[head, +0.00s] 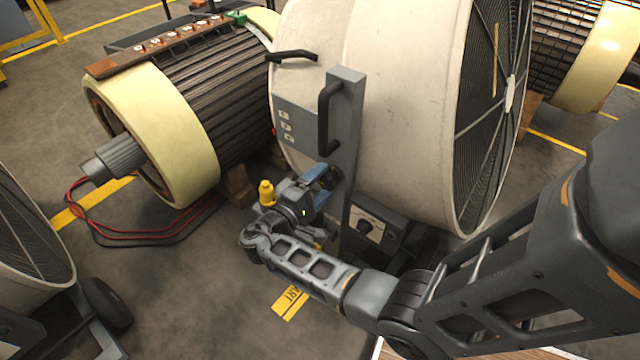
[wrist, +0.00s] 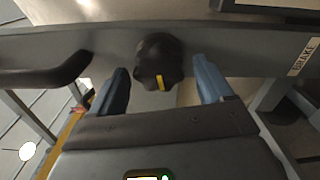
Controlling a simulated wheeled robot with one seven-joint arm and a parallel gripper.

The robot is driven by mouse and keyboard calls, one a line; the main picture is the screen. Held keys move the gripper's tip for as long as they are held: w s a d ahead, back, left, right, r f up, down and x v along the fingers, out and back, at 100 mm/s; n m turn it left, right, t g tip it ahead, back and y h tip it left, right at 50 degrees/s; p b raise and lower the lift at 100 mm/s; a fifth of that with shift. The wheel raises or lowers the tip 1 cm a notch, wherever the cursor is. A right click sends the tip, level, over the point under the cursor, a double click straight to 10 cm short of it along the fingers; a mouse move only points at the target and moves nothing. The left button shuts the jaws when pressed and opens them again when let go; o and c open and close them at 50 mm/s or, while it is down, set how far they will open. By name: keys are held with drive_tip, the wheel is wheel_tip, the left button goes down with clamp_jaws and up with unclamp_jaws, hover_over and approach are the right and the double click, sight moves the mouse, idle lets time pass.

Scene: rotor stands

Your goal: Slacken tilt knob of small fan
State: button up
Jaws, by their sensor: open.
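A cream drum fan (head: 400,90) stands in the middle of the head view, with a grey upright bracket (head: 350,130) on its near side. In the wrist view a black lobed tilt knob (wrist: 152,54) with a yellow mark sits on the grey bracket bar (wrist: 60,48). My gripper (wrist: 160,68) is open, with one finger on each side of the knob and a visible gap on both sides. In the head view my gripper (head: 324,186) is at the bracket's lower part, where it and the wrist largely hide the knob.
A black handle (head: 325,118) stands out from the bracket above my gripper. A box with a dial (head: 367,227) is low to the right. A wound rotor (head: 205,85) stands behind left, with red and black cables below. Another fan (head: 25,235) with a wheel is at left.

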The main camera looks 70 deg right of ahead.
drive_tip(key=v, duration=0.7)
drive_tip(key=shift+a, duration=0.35)
drive_tip(key=shift+w, duration=0.1)
